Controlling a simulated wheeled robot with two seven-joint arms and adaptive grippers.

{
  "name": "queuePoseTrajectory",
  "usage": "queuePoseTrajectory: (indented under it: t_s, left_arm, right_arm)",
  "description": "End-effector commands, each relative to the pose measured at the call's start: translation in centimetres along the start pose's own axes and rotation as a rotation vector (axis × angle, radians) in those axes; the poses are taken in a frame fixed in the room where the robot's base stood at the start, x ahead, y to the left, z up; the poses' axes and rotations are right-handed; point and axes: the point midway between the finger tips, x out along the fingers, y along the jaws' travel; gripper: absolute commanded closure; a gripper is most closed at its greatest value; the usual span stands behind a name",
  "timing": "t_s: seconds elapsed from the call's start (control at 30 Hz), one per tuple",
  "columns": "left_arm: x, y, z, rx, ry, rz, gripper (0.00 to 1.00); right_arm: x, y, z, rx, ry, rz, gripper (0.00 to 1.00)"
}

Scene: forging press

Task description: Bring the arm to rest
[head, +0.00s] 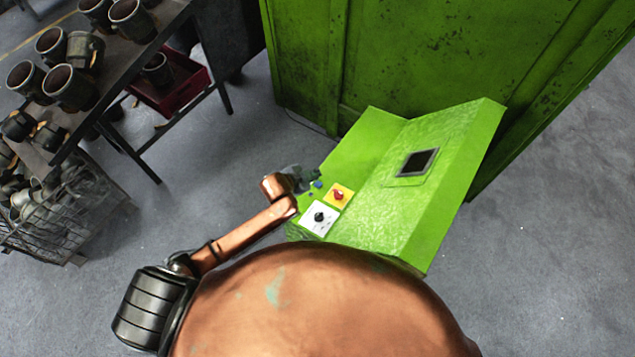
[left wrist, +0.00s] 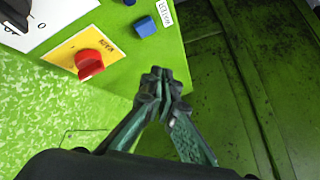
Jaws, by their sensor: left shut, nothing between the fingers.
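My left gripper (head: 304,177) is at the left edge of the green control console (head: 440,190) in the head view, close to its buttons. In the left wrist view my left gripper (left wrist: 160,85) is shut, its fingertips together and empty. A red knob on a yellow plate (head: 338,195) and a black knob on a white plate (head: 319,217) are on the console. The red knob (left wrist: 90,63) and a blue button (left wrist: 145,26) also show in the left wrist view, left of the fingers. Whether the fingertips touch the console I cannot tell. My right gripper is not in view.
A tall green machine cabinet (head: 430,60) stands behind the console. A dark table (head: 110,85) with several metal parts is at the upper left, with a red crate (head: 178,90) and a wire basket (head: 50,225) below. The grey floor (head: 200,190) between is clear.

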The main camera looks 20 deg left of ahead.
Motion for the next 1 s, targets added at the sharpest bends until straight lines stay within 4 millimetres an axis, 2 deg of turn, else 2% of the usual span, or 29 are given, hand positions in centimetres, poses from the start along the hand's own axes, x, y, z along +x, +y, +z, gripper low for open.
queuePoseTrajectory:
  t_s: [0.33,0.47,0.57,0.8,1.0]
  left_arm:
    - [0.0,0.1,0.1,-0.003,-0.001,0.0,1.0]
    - [-1.2,1.1,1.1,-0.058,-0.022,0.006,1.0]
    - [-3.8,2.7,3.5,-0.171,-0.073,0.006,1.0]
    - [-14.1,5.7,13.0,-0.518,-0.285,-0.042,1.0]
    - [-19.8,7.2,17.7,-0.667,-0.403,-0.081,1.0]
  right_arm:
    - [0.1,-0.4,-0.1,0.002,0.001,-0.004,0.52]
    - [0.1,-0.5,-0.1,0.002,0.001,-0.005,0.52]
    - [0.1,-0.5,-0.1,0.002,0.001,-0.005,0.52]
    - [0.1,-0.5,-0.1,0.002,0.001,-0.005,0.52]
    - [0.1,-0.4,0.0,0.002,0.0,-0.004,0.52]
